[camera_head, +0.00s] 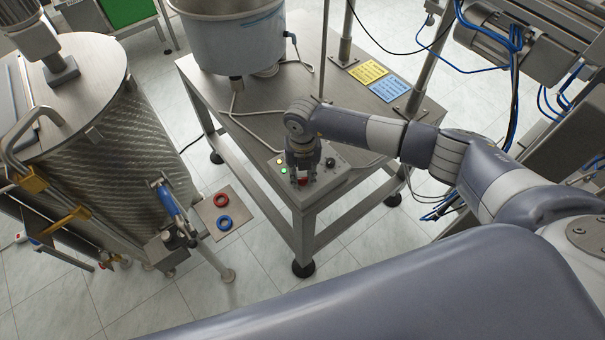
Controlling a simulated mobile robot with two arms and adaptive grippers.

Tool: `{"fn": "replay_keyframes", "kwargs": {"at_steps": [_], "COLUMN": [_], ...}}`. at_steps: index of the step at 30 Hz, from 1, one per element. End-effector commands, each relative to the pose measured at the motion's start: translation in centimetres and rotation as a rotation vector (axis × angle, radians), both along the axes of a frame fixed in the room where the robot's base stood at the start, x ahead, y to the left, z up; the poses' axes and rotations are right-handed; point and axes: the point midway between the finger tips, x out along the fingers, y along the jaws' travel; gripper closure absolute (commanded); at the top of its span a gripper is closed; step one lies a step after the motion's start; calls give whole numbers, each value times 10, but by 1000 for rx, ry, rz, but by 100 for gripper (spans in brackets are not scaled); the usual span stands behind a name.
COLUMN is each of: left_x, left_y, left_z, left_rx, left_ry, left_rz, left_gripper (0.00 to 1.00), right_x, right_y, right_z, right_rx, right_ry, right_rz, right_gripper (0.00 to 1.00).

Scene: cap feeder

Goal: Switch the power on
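The control panel (338,178) is a grey box on the near corner of the steel table. It has small lit green and white lights (283,170) at its left and a dark round knob (330,162) at its right. A red button (303,181) shows at its front. My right gripper (303,177) points down over the panel, with its two fingers apart and the red button showing between them. I cannot tell whether the fingers touch the panel. The gripper hides the middle of the panel. My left gripper is out of view.
The steel table (270,125) carries a white bowl (235,40), a loose cable, and yellow (368,72) and blue (387,88) signs. A large steel tank (110,150) stands left. A plate with red (221,200) and blue (224,222) rings lies between them. Machinery stands right.

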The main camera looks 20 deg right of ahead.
Motion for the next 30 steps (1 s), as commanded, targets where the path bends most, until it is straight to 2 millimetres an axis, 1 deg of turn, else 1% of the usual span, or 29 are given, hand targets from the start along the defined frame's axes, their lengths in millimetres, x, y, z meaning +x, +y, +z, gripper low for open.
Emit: {"fn": "replay_keyframes", "kwargs": {"at_steps": [1,2,11,14,17,27,30], "left_x": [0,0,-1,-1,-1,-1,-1], "left_y": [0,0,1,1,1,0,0], "left_z": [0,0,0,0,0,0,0], "left_rx": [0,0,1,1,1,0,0], "left_ry": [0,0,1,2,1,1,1], "left_rz": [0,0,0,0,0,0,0], "left_gripper": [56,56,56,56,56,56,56], "right_x": [4,3,2,2,2,3,3], "right_y": [0,0,0,0,0,0,0], "right_z": [3,3,1,5,18,88,104], "right_rx": [1,1,0,2,2,1,2], "right_ry": [-8,-8,-4,-4,-5,-8,-7], "right_rz": [-3,-2,0,0,0,0,-1], "right_gripper": [62,55,55,55,55,55,55]}}
